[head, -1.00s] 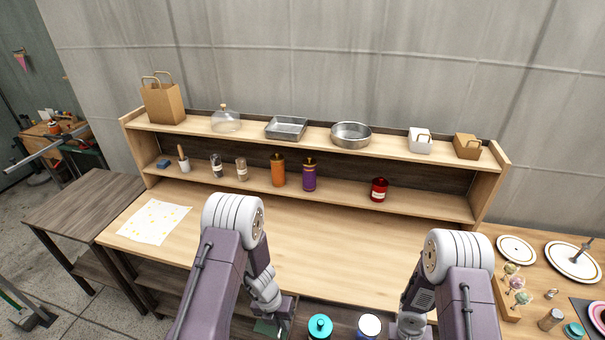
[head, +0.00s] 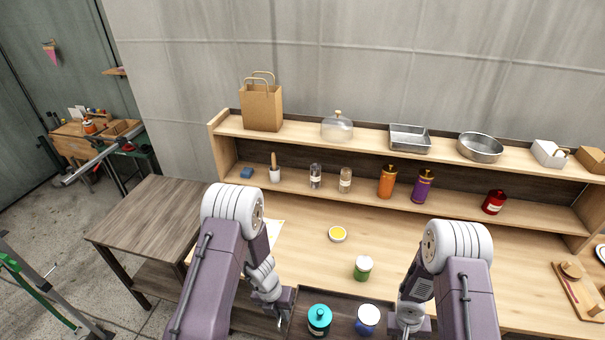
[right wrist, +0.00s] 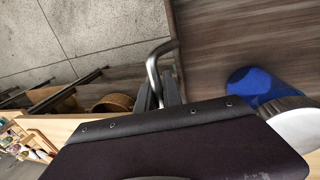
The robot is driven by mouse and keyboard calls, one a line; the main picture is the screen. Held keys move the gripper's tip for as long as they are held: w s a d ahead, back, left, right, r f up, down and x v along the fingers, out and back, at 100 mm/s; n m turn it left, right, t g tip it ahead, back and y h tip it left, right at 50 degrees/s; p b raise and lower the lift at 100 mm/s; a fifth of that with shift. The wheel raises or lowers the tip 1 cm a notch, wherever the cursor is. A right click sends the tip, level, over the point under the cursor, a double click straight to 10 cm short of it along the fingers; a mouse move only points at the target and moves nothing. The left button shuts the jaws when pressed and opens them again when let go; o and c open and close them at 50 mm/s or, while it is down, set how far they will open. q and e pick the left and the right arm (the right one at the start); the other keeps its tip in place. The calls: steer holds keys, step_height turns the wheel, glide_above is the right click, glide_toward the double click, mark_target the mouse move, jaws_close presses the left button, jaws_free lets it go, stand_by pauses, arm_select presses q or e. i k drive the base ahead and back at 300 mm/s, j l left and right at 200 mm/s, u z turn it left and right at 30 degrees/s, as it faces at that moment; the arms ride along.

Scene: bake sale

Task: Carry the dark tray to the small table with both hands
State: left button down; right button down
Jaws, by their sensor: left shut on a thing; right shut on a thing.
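The dark tray (head: 343,303) is at the bottom middle of the head view, its near part cut off. It carries a jar with a teal lid (head: 319,316) and a blue jar with a white lid (head: 368,317). My left gripper (head: 284,314) is shut at the tray's left end. My right gripper (head: 408,326) is at the right end; in the right wrist view its fingers (right wrist: 163,92) are shut on the tray's metal handle (right wrist: 154,72). The small dark wood table (head: 155,220) stands at the left, its visible top bare.
The light wood workbench (head: 470,250) lies ahead, with a green jar (head: 363,268) and a yellow-topped tin (head: 338,234) on it. A shelf (head: 300,185) behind holds bottles, a bag and pans. A green metal frame (head: 45,290) is at the lower left. Floor shows left of the table.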

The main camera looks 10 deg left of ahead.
mark_target(154, 229)
steer(key=j, duration=0.9)
steer(key=i+j, duration=0.15)
steer(key=j, duration=1.7)
steer(key=i+j, duration=0.15)
steer(key=j, duration=0.2)
steer(key=i+j, duration=0.15)
steer(key=j, duration=0.2)
steer(key=i+j, duration=0.15)
steer(key=j, duration=0.2)
steer(key=i+j, duration=0.15)
steer(key=j, duration=0.15)
steer(key=i+j, duration=0.1)
steer(key=j, duration=0.25)
steer(key=i+j, duration=0.15)
steer(key=i+z, duration=0.05)
